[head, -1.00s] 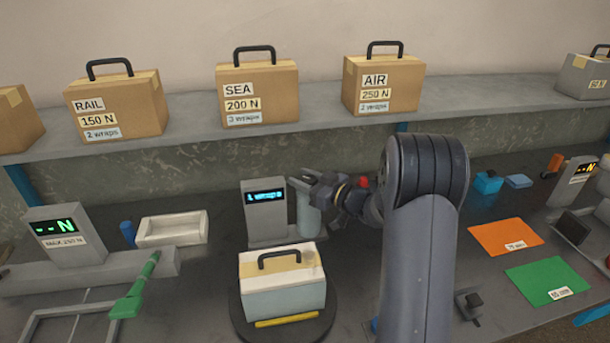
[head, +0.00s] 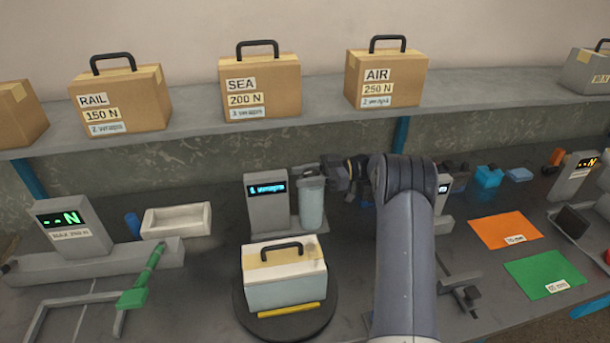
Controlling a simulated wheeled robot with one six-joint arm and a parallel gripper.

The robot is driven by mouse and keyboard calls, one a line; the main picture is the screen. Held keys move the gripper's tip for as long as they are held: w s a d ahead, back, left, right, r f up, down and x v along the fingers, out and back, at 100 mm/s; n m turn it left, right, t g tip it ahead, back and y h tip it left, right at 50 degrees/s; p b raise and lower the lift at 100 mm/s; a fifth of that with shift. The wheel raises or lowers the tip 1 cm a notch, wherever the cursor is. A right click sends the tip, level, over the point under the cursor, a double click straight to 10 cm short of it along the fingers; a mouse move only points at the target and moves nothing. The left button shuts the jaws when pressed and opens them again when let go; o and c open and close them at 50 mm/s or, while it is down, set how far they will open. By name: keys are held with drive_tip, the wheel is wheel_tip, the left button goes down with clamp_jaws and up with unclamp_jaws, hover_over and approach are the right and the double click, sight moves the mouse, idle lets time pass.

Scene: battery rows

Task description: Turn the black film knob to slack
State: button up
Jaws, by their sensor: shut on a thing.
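The film roll (head: 312,208) stands upright, pale grey-blue, at the right side of a grey post with a blue display (head: 267,188). At its top is a dark knob (head: 308,172), small and partly hidden by my gripper. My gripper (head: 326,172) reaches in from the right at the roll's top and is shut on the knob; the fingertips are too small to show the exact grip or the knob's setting. A white box with tan tape and a black handle (head: 285,278) sits on the dark round turntable (head: 318,325) in front.
A green-handled tool (head: 140,285), a white tray (head: 176,220) and a grey gauge (head: 73,230) stand at left. Orange (head: 505,230) and green (head: 545,274) sheets lie at right. Labelled cartons (head: 260,92) line the shelf above. My arm hides part of the bench.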

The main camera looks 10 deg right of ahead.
drive_tip(key=shift+s+n+g, duration=0.1)
drive_tip(key=shift+n+g, duration=0.5)
drive_tip(key=shift+g, duration=0.3)
drive_tip(key=o, duration=1)
